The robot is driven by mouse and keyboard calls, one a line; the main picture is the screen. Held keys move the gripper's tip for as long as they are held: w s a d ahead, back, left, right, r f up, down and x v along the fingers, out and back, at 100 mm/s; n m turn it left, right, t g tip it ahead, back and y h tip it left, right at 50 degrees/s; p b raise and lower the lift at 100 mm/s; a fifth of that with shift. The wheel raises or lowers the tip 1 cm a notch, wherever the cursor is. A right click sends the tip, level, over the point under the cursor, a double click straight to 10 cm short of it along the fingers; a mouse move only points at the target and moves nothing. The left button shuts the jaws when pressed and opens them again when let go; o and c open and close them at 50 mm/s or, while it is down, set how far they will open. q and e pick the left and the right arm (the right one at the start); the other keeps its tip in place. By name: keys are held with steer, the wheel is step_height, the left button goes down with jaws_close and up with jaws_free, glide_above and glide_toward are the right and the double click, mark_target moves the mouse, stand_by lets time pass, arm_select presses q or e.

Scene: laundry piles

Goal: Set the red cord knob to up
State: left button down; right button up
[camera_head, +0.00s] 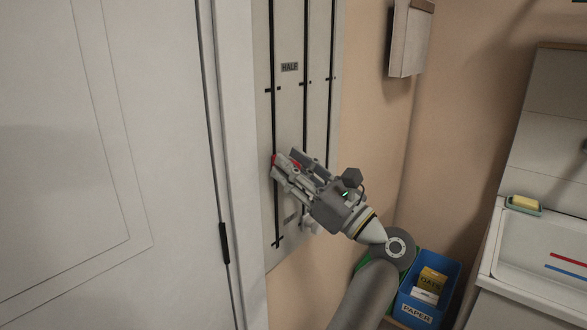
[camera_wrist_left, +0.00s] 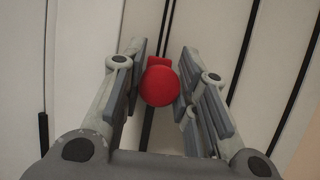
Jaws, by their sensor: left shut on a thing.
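The red cord knob (camera_wrist_left: 160,86) sits between the two fingers of my left gripper (camera_wrist_left: 160,70) in the left wrist view, on a dark vertical track. In the head view, only a small red bit of the knob (camera_head: 274,159) shows beside my left gripper (camera_head: 281,163), which is shut on it and hides the rest. The knob is on the leftmost track (camera_head: 273,120) of the wall panel (camera_head: 290,40). It stands below the HALF label (camera_head: 289,67) and above the track's lower tick. My right gripper is not in view.
A white door (camera_head: 110,160) stands left of the panel. A blue bin (camera_head: 428,290) labelled PAPER is at lower right. A sink unit (camera_head: 540,235) with a yellow sponge (camera_head: 525,202) is at far right. A pale box (camera_head: 409,40) hangs on the wall. Two more tracks run to the right.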

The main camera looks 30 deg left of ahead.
arm_select(q)
steer(key=c, duration=1.1)
jaws_free()
steer(key=shift+a, duration=0.15)
step_height(320, 180, up, 10)
steer(key=shift+f, duration=0.1)
